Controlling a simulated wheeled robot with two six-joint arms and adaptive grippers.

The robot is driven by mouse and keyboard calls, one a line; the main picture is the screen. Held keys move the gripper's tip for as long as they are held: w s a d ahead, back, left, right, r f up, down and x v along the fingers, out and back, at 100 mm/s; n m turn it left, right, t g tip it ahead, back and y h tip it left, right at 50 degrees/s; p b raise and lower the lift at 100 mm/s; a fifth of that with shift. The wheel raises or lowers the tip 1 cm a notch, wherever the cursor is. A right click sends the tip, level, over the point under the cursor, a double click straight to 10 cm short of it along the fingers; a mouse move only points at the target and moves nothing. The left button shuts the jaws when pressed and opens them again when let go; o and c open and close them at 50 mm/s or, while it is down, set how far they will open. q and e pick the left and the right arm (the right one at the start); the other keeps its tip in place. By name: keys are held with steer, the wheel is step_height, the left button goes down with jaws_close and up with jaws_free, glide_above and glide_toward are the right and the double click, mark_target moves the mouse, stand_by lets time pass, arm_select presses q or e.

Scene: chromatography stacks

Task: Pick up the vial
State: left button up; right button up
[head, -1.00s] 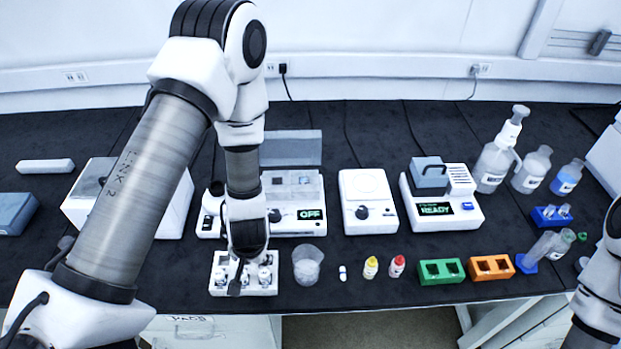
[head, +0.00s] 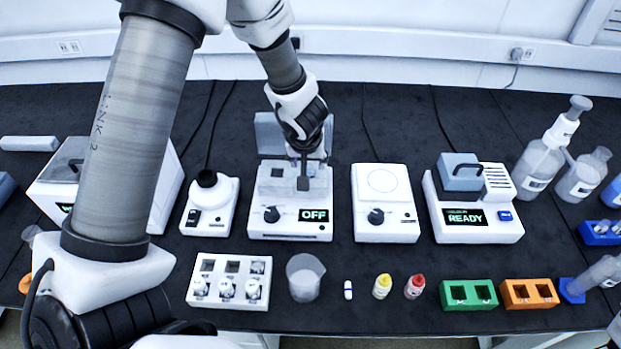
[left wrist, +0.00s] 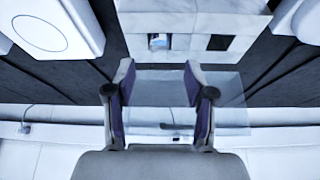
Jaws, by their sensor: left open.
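My left gripper (head: 303,180) is open and hangs over the back part of the white device with the OFF display (head: 291,228). Both fingers also show in the left wrist view (left wrist: 158,78), spread apart with nothing between them. In that view, one square well of the device holds a small bluish thing (left wrist: 159,41), which looks like a vial; the well beside it looks dark and empty. The bluish thing is apart from the fingers. Several white-capped vials (head: 226,287) stand in the white rack (head: 192,264) at the front. My right gripper is not in view.
The device's clear lid (head: 268,135) stands raised behind the wells, close to my gripper. A beaker (head: 304,277), yellow-capped bottle (head: 382,286) and red-capped bottle (head: 415,287) stand in front. A knobbed plate device (head: 383,203) is on the right.

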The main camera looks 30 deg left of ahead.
mark_target(310, 167)
arm_select(q)
steer(key=x, duration=0.2)
steer(key=b+x, duration=0.1)
steer(key=x, duration=0.1)
steer(key=shift+w+a+f, duration=0.1)
steer(key=shift+w+f, duration=0.2)
steer(key=shift+w, duration=0.05)
steer(key=shift+s+r, duration=0.2)
steer(key=shift+r, duration=0.05)
steer(key=shift+c, duration=0.7)
steer(key=shift+s, duration=0.1)
jaws_close()
